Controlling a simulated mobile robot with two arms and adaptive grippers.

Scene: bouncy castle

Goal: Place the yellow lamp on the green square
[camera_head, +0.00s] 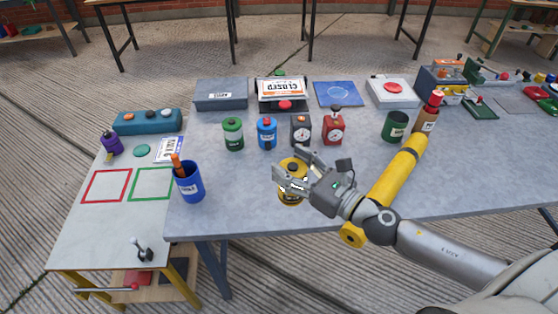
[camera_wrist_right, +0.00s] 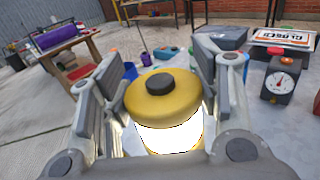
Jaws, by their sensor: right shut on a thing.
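The yellow lamp (camera_head: 291,194) has a yellow cap with a dark knob and stands upright at the front middle of the grey table. In the right wrist view the lamp (camera_wrist_right: 164,100) sits between the two fingers, with a bright white body under the cap. My right gripper (camera_head: 291,181) is shut on the lamp from the right side and hides part of it. I cannot tell whether the lamp touches the table. The green square (camera_head: 133,198) is an empty outline on the side table at the left. My left gripper is not in view.
A blue cup (camera_head: 189,183) with an orange-handled item stands between the lamp and the green square. A red square (camera_head: 83,200) lies left of the green one. A small lever (camera_head: 141,249) is in front. Canisters and timers (camera_head: 300,131) stand behind the lamp.

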